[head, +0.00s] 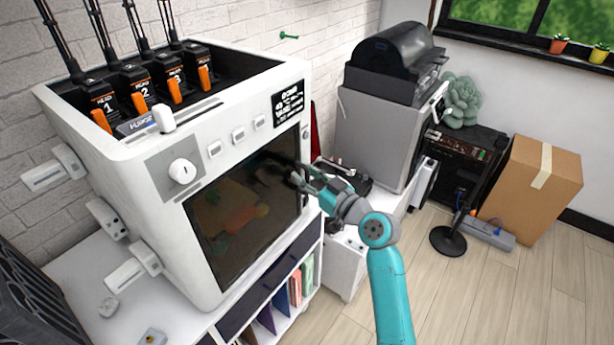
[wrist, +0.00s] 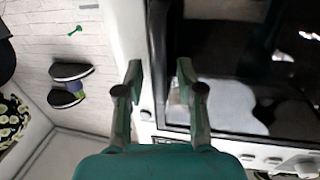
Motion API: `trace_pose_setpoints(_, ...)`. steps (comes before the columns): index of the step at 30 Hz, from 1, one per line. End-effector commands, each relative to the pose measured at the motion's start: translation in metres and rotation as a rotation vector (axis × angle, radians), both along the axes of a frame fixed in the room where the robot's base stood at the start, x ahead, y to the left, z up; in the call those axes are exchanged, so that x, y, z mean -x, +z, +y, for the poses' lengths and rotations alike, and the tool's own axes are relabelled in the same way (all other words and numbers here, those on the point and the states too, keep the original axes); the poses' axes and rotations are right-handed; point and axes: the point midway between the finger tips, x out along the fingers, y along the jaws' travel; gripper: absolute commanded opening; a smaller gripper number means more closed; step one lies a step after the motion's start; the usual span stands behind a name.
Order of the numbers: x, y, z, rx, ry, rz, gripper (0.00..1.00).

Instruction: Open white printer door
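The white printer (head: 130,190) stands on a white cabinet at the left. Its dark glass door (head: 225,225) is on the front and looks shut, flush with the white frame. My gripper (head: 287,177) is at the right part of the door, its dark fingers hard to make out against the glass. In the wrist view my gripper (wrist: 159,75) has its two fingers spread apart, one over the white frame and one over the dark door (wrist: 235,50). A dark upright strip lies between them. Whether the fingers touch it, I cannot tell.
A grey machine with a black lid (head: 385,100) stands right of the printer. A cardboard box (head: 535,185) and a black round-based stand (head: 450,240) are on the floor at the right. The wooden floor (head: 480,310) in front is clear.

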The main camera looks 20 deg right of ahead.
Motion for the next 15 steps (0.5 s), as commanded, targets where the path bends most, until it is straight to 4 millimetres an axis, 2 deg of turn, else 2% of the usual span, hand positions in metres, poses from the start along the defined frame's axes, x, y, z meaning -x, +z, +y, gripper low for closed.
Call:
trace_pose_setpoints(5,-0.0001,0.0000,0.0000,0.000,0.000,0.000,0.38)
trace_pose_setpoints(6,0.0000,0.0000,0.0000,0.000,0.000,0.000,0.33)
trace_pose_setpoints(10,0.0000,0.0000,0.0000,0.000,0.000,0.000,0.00)
trace_pose_setpoints(15,0.0001,0.0000,0.0000,0.000,0.000,0.000,0.00)
